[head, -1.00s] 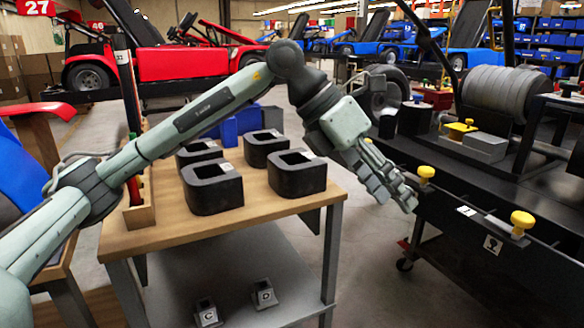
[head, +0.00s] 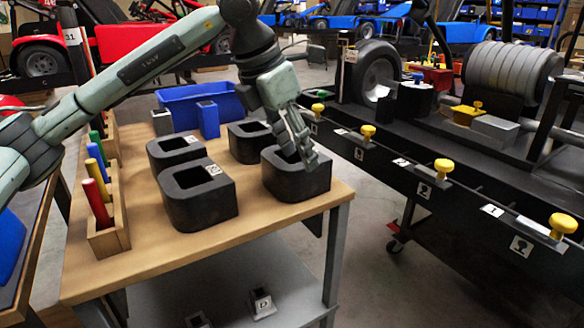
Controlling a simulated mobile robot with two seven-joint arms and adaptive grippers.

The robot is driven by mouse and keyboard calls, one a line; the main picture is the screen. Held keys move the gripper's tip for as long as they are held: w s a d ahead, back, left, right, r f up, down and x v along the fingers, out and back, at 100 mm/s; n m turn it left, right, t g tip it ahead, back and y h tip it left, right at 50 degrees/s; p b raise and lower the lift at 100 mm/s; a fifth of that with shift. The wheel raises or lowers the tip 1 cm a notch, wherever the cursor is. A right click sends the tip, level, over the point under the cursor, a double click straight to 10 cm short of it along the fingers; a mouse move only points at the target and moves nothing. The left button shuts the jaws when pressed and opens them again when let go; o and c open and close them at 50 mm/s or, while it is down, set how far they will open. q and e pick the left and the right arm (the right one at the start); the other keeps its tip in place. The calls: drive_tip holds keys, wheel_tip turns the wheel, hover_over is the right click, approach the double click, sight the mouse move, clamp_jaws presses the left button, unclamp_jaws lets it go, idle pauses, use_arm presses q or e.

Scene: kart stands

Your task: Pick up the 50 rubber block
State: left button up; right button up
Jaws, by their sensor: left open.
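Several black rubber blocks, each with a square hole in the top, stand on the wooden table. They are a front right block (head: 297,187), a front left block (head: 198,203), a back left block (head: 165,158) and a back right block (head: 245,150). Small white labels show on some, but I cannot read which one is 50. My left gripper (head: 304,158) is open, pointing down at the top of the front right block, and hides part of its hole. I cannot tell whether the fingers touch it. My right gripper is out of view.
A wooden rack (head: 109,237) with coloured handles stands on the table's left side. A blue bin (head: 215,97) is at the back. A black kart stand (head: 420,160) with yellow knobs (head: 443,170) runs along the right. The table (head: 150,264) is bare at its front.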

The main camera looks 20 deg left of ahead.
use_arm(q)
drive_tip(key=x, duration=0.4)
drive_tip(key=shift+w+d+f+p, duration=0.2)
drive_tip(key=shift+w+d+p, duration=0.05)
drive_tip(key=shift+w+p, duration=0.15)
drive_tip(key=shift+w+f, duration=0.1)
drive_tip(key=shift+f, duration=0.15)
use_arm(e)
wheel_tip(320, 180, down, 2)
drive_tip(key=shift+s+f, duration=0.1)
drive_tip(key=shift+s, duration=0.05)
use_arm(q)
drive_tip(key=shift+c, duration=0.4)
clamp_jaws()
drive_tip(key=shift+r, duration=0.1)
